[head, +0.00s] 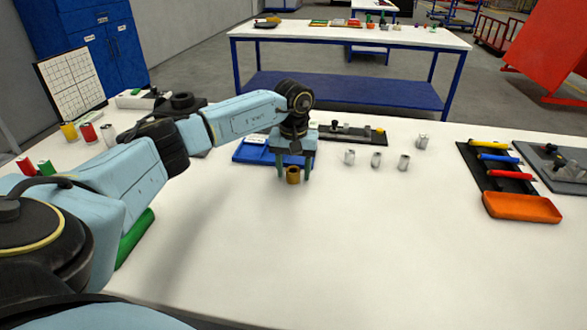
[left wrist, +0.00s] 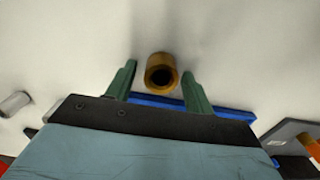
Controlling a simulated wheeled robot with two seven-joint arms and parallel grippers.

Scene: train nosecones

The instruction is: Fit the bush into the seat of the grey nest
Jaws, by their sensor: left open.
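The bush (head: 293,176) is a short brass-brown hollow cylinder standing upright on the white table. It also shows in the left wrist view (left wrist: 161,73) with its dark bore facing the camera. My left gripper (head: 293,170) is open, pointing down, with its green fingers on either side of the bush. In the left wrist view the left gripper (left wrist: 159,72) shows a gap between each finger and the bush. I cannot surely pick out the grey nest; a grey block (left wrist: 290,128) shows partly at the right of the left wrist view. My right gripper is out of view.
A blue tray (head: 252,156) lies just behind the bush, partly hidden by my gripper. A dark rack (head: 362,134) and several silver cylinders (head: 376,160) stand to the right. An orange tray (head: 522,207) is farther right. The table's front middle is clear.

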